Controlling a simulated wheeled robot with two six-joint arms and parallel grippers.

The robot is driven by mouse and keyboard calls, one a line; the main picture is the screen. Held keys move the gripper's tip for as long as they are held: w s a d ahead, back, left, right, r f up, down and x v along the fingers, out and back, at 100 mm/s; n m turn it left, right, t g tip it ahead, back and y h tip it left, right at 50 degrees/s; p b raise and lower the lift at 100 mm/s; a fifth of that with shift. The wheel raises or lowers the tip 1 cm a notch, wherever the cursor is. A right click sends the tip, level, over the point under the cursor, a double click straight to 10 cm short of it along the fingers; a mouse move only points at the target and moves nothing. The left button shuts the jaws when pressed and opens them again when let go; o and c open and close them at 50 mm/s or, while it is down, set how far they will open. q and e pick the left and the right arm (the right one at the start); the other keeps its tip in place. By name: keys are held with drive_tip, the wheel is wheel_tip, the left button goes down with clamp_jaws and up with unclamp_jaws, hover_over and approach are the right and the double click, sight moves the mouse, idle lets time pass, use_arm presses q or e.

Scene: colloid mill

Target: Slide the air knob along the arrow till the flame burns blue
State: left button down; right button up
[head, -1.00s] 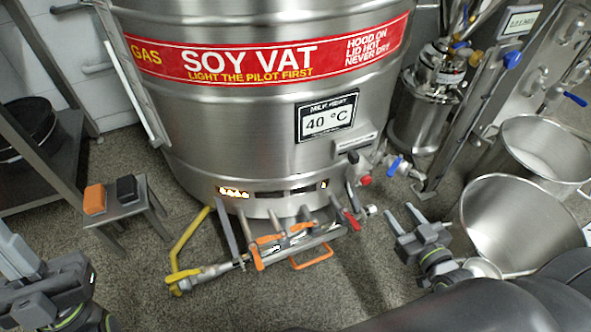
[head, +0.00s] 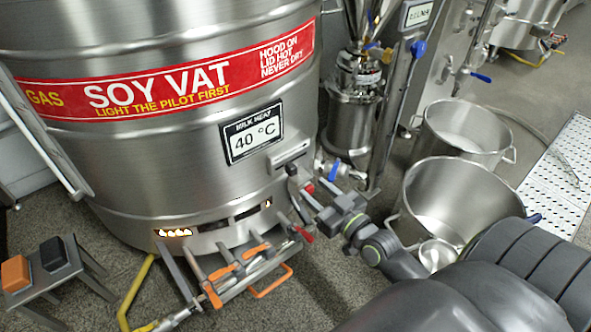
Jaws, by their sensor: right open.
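The steel soy vat (head: 160,150) fills the left and middle of the head view. Yellow-orange flame (head: 172,232) shows in the left end of the dark slot low on its wall. A small black knob (head: 291,169) sits low on the vat's right side, under a pale plate (head: 290,153); I cannot tell for sure that it is the air knob, and no arrow is readable. My right gripper (head: 312,207) is open and empty, its fingers pointing left, close to the right end of the burner fittings. Contact cannot be made out. My left gripper is out of view.
Burner pipework with orange handles (head: 228,268) and a red lever (head: 303,233) lies below the vat. A yellow hose (head: 136,290) runs at lower left. A stool (head: 62,278) carries orange and black blocks. Two steel pots (head: 440,185) stand right of my gripper.

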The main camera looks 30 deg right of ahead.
sight(295, 172)
drive_tip(key=w, duration=0.8)
drive_tip(key=shift+w+a, duration=0.25)
drive_tip(key=shift+a, duration=0.1)
drive_tip(key=shift+c, duration=0.2)
clamp_jaws()
